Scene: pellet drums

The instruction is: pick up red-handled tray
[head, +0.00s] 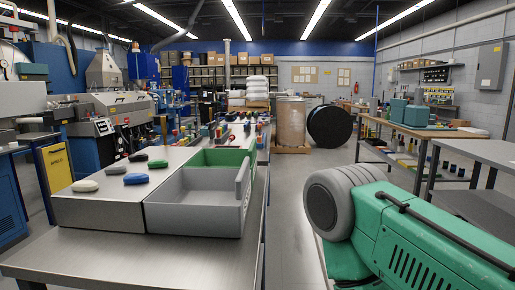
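I cannot make out a tray with a red handle in the head view. A grey open tray (194,220) sits on the metal bench, with a raised wall or flap along its right side. A green tray (222,157) lies directly behind it, partly hidden by the grey one. Both look empty, though their floors are only partly visible. Neither of my grippers is in view. A large green and grey link at the lower right looks like part of my own right arm, and its gripper end is not visible.
The metal bench (130,262) has a clear front strip. A box-like platform (100,213) left of the grey tray carries several small coloured lumps. Small colourful items crowd the bench's far end. A brown drum (291,122) and black drum (330,126) stand behind; tables line the right.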

